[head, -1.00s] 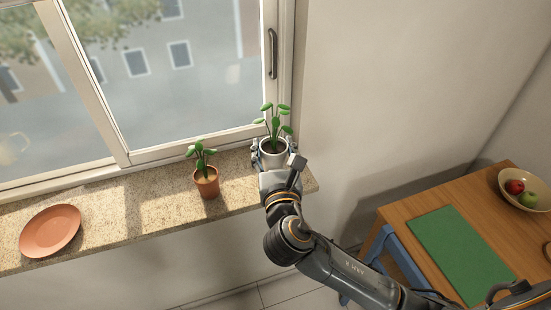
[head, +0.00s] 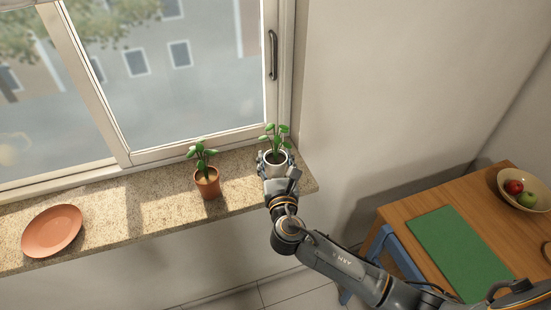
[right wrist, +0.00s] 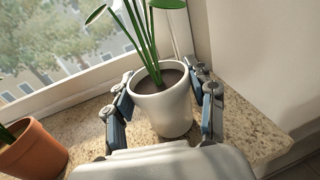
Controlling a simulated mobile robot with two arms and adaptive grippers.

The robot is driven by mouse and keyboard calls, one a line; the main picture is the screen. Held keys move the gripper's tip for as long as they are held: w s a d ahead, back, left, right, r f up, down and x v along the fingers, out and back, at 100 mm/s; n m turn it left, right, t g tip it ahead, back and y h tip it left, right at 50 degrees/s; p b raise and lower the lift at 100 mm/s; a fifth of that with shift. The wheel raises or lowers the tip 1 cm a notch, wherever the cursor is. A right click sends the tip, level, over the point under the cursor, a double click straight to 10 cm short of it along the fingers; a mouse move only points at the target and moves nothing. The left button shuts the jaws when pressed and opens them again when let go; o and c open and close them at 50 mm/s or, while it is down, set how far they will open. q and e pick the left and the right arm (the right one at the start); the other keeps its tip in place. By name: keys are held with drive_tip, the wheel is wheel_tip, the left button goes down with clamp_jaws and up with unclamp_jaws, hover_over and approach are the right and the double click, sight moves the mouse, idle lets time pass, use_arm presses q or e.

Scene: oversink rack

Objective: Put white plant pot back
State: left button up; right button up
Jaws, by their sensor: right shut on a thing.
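The white plant pot (head: 276,161) holds a green plant and is upright at the right end of the stone windowsill (head: 130,205). My right gripper (head: 275,165) is shut on it, with one finger on each side of the pot. The right wrist view shows the white pot (right wrist: 165,110) between the fingers, its base at or very close to the sill; I cannot tell if it bears fully on it. My left gripper is not in view.
A terracotta pot (head: 207,187) with a plant stands left of the white pot. A terracotta plate (head: 52,230) lies farther left. The window is behind, a wall to the right. A wooden table (head: 400,218) with a green mat (head: 460,255) and fruit bowl (head: 525,202) stands at right.

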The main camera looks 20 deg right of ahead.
drive_tip(key=o, duration=1)
drive_tip(key=shift+f, duration=0.2)
drive_tip(key=shift+c, duration=0.2)
drive_tip(key=o, duration=0.5)
drive_tip(key=shift+c, duration=0.2)
drive_tip(key=shift+r, duration=0.1)
drive_tip(key=shift+r, duration=0.15)
drive_tip(key=s+a+b, duration=0.2)
drive_tip(key=s, duration=1)
drive_tip(key=shift+a, duration=0.15)
drive_tip(key=shift+w, duration=0.1)
